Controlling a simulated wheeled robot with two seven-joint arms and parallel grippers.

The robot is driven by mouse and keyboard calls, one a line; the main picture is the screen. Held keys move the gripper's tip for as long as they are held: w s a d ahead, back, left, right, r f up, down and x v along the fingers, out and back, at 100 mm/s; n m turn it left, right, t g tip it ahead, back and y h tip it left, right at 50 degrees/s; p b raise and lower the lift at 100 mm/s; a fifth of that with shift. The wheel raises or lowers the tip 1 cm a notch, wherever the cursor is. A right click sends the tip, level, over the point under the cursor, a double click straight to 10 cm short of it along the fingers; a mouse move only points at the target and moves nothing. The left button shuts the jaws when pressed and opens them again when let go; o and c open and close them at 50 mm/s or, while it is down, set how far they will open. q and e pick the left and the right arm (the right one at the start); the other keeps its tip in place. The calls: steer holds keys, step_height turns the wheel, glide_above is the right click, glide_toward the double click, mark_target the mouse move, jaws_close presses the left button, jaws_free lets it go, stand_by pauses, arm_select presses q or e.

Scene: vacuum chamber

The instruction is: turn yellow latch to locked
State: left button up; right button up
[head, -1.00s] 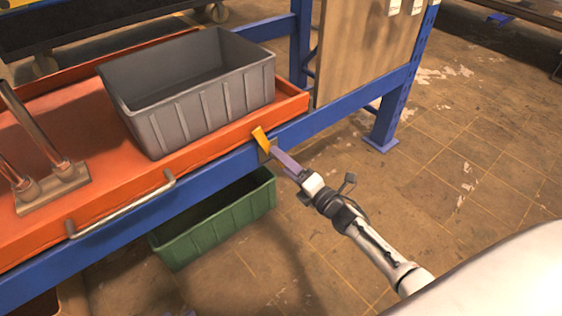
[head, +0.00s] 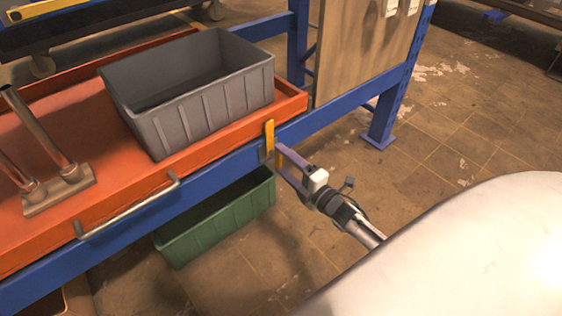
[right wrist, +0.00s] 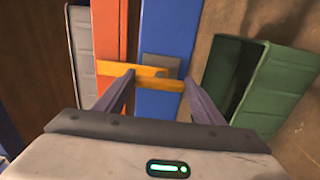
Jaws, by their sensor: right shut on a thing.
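The yellow latch (head: 269,138) is on the blue front beam at the right end of the orange tray and stands about upright in the head view. It also shows in the right wrist view (right wrist: 150,70), crossing the blue beam and reaching over the orange edge, with a grey plate (right wrist: 160,62) behind it. My right gripper (head: 278,160) is at the latch from the front right. Its two purple-grey fingers are shut on the latch, which lies between them in the right wrist view (right wrist: 159,78). My left gripper is not in view.
A grey bin (head: 190,118) sits on the orange tray (head: 105,190), which has a metal handle (head: 130,207). A green bin (head: 215,225) is below the blue beam (head: 215,171). A blue post (head: 385,115) stands to the right. The floor at right is open.

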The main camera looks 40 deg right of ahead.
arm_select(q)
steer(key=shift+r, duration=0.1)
arm_select(e)
steer(key=o, duration=1.5)
arm_select(q)
steer(key=p, duration=0.1)
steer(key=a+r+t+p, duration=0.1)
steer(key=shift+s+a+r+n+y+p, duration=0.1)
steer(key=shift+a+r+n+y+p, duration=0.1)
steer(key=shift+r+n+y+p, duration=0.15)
arm_select(e)
steer(key=s, duration=1)
steer(key=shift+s+d, duration=0.2)
steer(key=shift+d, duration=0.15)
